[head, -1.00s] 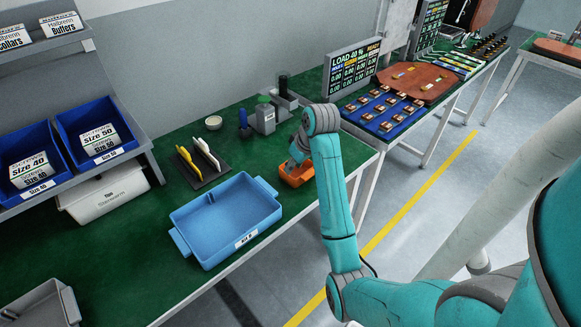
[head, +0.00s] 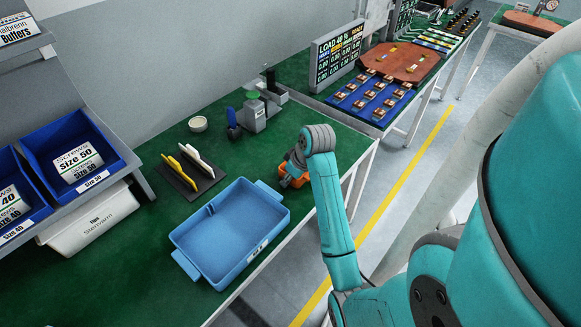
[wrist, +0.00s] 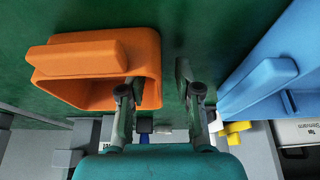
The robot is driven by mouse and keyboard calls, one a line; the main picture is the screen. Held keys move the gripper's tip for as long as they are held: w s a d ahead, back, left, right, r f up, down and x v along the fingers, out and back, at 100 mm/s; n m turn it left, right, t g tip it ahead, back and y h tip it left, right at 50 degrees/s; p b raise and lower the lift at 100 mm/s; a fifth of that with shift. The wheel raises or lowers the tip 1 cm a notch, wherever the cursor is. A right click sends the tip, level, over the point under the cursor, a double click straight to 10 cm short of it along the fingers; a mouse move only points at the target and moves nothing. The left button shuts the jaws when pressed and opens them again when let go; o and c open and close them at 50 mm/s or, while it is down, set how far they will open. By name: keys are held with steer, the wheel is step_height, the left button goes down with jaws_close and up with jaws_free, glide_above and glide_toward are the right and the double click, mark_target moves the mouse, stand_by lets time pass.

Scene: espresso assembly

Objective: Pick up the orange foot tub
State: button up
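The orange foot tub (head: 291,181) sits on the green bench top to the right of the blue crate in the head view, partly hidden by my gripper and arm. In the wrist view the orange tub (wrist: 95,70) fills the upper left, with a thick ledge on its near-left side. My gripper (wrist: 160,88) is open in the wrist view. Its left finger appears inside the tub opening and its right finger outside, with the tub's right wall between them. A gap shows between the right finger and the wall. In the head view my gripper (head: 297,163) is at the tub.
The blue crate (head: 186,237) stands beside the tub, close to the right finger's side in the wrist view. A dark rack with yellow and white plates (head: 190,165) and a grey device (head: 252,118) stand behind. The bench's front edge is near the tub.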

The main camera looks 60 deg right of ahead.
steer(key=shift+f, duration=0.1)
jaws_close()
steer(key=shift+r, duration=0.2)
